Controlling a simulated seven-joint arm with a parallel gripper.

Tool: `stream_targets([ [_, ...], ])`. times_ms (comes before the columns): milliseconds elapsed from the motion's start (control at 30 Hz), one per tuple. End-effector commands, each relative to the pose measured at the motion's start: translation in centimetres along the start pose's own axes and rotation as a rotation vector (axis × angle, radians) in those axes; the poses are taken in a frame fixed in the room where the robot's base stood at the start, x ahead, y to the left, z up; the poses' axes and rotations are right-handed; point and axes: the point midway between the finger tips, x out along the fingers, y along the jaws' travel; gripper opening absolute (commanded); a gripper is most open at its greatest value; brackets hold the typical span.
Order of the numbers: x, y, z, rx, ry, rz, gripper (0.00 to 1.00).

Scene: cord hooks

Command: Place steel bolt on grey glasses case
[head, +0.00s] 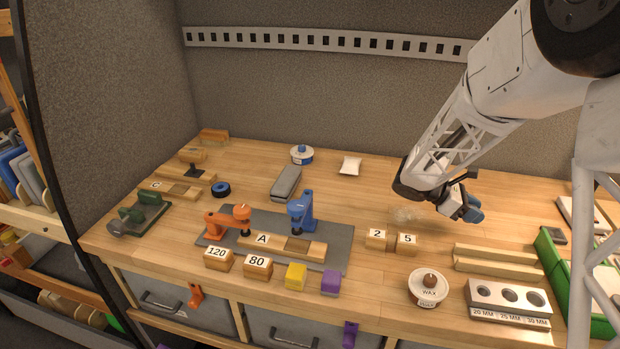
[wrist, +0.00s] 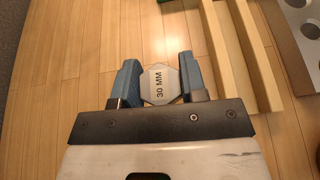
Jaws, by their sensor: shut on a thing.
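My gripper (head: 472,209) is above the right part of the bench in the head view. In the wrist view my gripper (wrist: 159,75) has its blue fingers shut on the steel bolt (wrist: 158,84), whose hexagonal grey head is marked 30 MM. The bolt's lower part is hidden below its head, and I cannot make the bolt out in the head view. The grey glasses case (head: 286,182) lies at the back middle of the bench, well left of my gripper. Nothing is seen lying on it.
A blue and white tin (head: 301,154) and a white pouch (head: 350,166) are near the case. Orange (head: 229,220) and blue (head: 301,211) clamps stand on a grey mat in front of it. Wooden strips (head: 497,254) and a holed block (head: 508,297) lie right. Bench between pouch and gripper is mostly clear.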

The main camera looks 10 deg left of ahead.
Motion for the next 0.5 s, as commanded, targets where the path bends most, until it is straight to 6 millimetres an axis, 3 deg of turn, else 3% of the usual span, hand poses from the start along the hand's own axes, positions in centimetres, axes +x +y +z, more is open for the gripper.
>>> stream_targets([
  [267,-3.4,1.9,-0.7,-0.022,0.003,0.058,0.14],
  [500,-9.2,4.4,-2.0,-0.061,0.007,0.150,0.14],
])
